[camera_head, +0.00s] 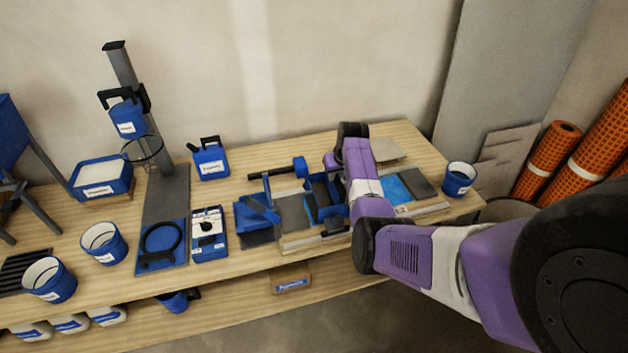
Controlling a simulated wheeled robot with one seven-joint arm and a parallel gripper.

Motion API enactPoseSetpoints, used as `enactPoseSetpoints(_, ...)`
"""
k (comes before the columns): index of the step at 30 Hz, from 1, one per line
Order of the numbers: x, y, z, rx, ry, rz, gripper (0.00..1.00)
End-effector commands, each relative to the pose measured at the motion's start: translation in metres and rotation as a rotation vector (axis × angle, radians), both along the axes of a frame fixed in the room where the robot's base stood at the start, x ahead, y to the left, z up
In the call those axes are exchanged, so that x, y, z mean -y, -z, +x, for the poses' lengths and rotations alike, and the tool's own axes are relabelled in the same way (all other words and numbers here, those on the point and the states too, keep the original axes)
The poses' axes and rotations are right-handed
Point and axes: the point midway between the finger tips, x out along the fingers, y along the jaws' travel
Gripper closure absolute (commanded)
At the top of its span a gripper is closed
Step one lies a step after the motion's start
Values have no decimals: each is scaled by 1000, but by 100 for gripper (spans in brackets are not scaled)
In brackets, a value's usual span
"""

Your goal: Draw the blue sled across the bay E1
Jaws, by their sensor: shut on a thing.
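The blue sled (318,196), a blue frame with dark parts, stands upright on the tile bed at the middle of the bench. My gripper (332,178) is at the sled, shut on it; my purple arm hides most of the fingers and the sled's right side. The low pale-edged bed (320,240) holds a dark grey tile (293,212) left of the sled. A bright blue patch (397,188) and another dark grey tile (420,184) lie right of my arm.
A blue angled piece (260,211) stands left of the bed, with a black bar (270,173) behind. A blue box (210,236), a post stand (165,205) and a jug (211,162) are further left. A blue bucket (459,178) stands at the right end.

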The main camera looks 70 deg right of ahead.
Motion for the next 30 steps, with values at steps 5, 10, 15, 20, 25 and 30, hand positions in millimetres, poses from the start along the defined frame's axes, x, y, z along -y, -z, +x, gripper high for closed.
enactPoseSetpoints(5, 38, 3, -45, 0, 8, -1, 100)
enactPoseSetpoints(10, 65, 3, -77, -1, 7, -1, 100)
enactPoseSetpoints(15, 83, 2, -97, -1, 4, -1, 100)
enactPoseSetpoints(20, 90, 2, -106, -2, 2, 0, 100)
enactPoseSetpoints(25, 92, 1, -109, -2, 0, 1, 100)
enactPoseSetpoints(30, 92, 1, -109, -2, 0, 1, 100)
